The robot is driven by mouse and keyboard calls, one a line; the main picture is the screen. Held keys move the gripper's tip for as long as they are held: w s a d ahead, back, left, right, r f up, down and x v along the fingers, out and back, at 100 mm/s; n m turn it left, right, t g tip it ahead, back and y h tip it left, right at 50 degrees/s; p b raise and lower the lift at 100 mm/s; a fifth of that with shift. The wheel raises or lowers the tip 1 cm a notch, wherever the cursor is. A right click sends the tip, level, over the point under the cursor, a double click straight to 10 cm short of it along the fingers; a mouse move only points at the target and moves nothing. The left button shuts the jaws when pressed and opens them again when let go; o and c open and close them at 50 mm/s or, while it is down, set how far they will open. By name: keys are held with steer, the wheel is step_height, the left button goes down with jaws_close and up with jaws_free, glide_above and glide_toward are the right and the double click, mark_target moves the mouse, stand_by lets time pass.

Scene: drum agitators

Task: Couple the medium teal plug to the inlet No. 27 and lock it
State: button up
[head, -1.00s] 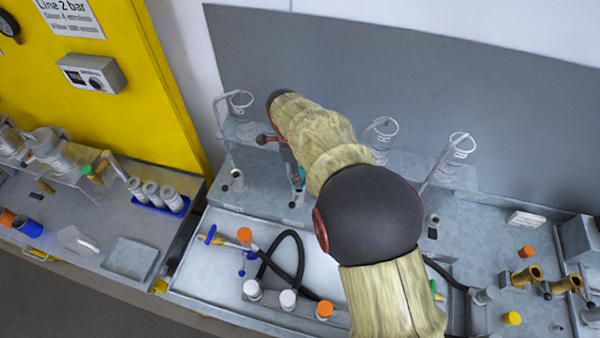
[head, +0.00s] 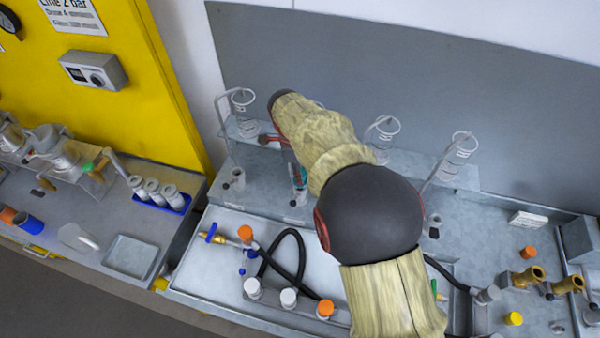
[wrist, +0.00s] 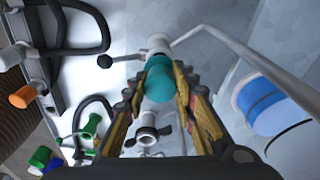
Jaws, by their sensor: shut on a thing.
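The teal plug (wrist: 159,84) shows in the wrist view between the fingertips of my gripper (wrist: 163,76), which is shut on it. Just beyond it is a grey pipe fitting (wrist: 158,47), in line with the plug; I cannot tell whether they touch or are locked. I cannot read any inlet number.
Clear cylinders on stands (head: 243,100) rise behind the bench, some close to my arm. A black hose (head: 291,240) and several white- and orange-capped fittings (head: 288,298) lie in front. In the wrist view a slanting grey rod (wrist: 255,55) and a blue-banded clear cylinder (wrist: 262,95) are at right.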

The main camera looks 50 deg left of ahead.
steer(key=shift+f, duration=0.1)
steer(key=shift+f+b, duration=0.55)
steer(key=shift+f, duration=0.5)
steer(key=shift+f, duration=0.35)
stand_by(0.5)
steer(key=o, duration=1.1)
steer(key=shift+o, duration=1)
steer(key=shift+r, duration=0.1)
steer(key=shift+r+p, duration=1.75)
steer(key=shift+r, duration=2.1)
